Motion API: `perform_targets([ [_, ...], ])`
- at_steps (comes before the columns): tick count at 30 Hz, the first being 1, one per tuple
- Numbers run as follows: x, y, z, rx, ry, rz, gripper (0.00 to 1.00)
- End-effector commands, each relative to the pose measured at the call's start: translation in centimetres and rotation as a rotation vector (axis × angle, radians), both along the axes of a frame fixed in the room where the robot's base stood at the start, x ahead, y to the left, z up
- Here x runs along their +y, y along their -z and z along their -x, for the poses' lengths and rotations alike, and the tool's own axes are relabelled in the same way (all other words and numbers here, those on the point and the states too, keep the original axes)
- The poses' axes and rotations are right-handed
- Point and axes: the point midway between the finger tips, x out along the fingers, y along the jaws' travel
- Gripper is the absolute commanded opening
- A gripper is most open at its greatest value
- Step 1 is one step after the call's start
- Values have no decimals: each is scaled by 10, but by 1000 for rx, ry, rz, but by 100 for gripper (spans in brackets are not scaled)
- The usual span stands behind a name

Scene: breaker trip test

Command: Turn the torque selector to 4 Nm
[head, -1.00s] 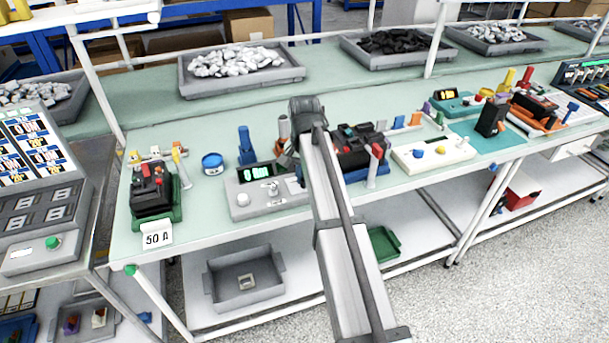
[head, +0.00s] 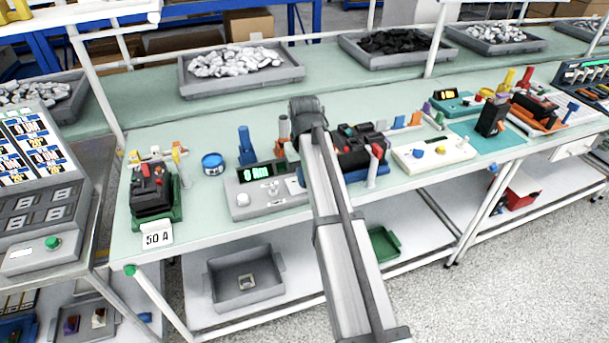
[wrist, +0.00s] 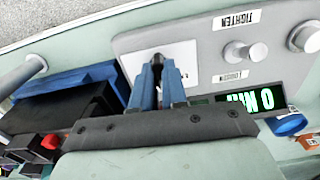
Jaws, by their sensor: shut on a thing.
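The grey torque tester (head: 265,201) stands near the front edge of the bench. Its green display (head: 256,173) appears to read 0 Nm. It shows upside down in the wrist view (wrist: 250,101). My gripper (wrist: 160,75) is over the white plate (wrist: 190,62) at the tester's right end in the head view. Its blue fingers are shut on the torque selector there, which they mostly hide, along with the scale marks. A switch knob (wrist: 238,53) sits between the TIGHTEN and LOOSEN labels. A round knob (wrist: 304,37) is beyond it. In the head view my arm hides the gripper.
A black device in a blue cradle (head: 361,174) stands close on the tester's right. A blue holder (head: 246,146) and a blue-rimmed round tin (head: 213,163) are behind and left. A black breaker in a green cradle (head: 152,200) is at far left, with a 50 A card (head: 157,234).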

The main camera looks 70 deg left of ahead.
Motion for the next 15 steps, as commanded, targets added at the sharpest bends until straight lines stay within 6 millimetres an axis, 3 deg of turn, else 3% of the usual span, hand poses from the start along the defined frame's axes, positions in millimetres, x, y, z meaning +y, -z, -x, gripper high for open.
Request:
perform_targets([
  [15,0,0,0,0,-43,0,0],
])
